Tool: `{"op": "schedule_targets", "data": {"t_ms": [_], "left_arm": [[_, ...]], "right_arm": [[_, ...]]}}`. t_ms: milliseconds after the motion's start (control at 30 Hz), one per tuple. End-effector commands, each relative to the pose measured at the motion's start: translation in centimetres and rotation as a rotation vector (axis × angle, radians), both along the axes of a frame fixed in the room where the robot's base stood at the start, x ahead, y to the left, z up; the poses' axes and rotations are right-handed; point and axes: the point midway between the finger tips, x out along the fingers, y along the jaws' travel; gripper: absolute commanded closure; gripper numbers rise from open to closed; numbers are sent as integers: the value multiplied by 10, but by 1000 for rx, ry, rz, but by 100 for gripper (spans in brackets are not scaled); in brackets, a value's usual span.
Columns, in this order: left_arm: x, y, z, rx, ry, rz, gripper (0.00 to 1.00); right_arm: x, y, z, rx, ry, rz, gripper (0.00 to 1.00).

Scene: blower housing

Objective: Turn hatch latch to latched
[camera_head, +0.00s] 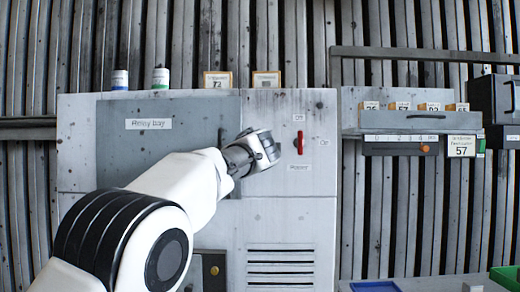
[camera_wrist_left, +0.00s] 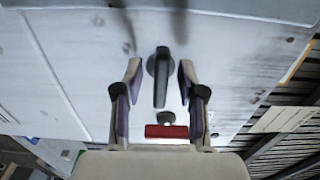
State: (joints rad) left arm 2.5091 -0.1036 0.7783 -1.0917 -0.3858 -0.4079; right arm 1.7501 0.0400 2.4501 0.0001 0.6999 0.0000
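The hatch (camera_head: 165,128) is a grey panel labelled "Relay bay" on the pale housing, and looks flush with it. In the left wrist view a dark latch handle (camera_wrist_left: 161,82) with a round hub lies lengthwise between my fingers, its long end pointing toward the red switch handle. My left gripper (camera_wrist_left: 160,66) is open around it, with a gap on both sides. In the head view my left gripper (camera_head: 265,148) is at the hatch's right edge and hides the latch. My right gripper is not in view.
A red switch handle (camera_head: 300,142) stands upright just right of my gripper; it also shows in the left wrist view (camera_wrist_left: 167,131). A shelf unit (camera_head: 410,120) with label cards is further right. Two small bottles stand on top of the housing. Vent slots (camera_head: 281,265) are below.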

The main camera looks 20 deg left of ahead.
Motion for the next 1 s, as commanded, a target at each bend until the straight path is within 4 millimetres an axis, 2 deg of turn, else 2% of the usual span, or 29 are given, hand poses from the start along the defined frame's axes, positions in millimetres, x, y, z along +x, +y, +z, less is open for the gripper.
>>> {"op": "schedule_targets", "data": {"t_ms": [400, 500, 633, 1000], "left_arm": [[-88, -24, 2, 5, -2, -2, 60], [-101, -28, 2, 2, -3, -2, 60], [-107, -29, 2, 0, -3, -2, 60], [-106, -29, 1, -1, -3, -2, 60]], "right_arm": [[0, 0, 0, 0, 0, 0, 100], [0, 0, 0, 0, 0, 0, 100], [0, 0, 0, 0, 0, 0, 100], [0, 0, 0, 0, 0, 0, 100]]}}
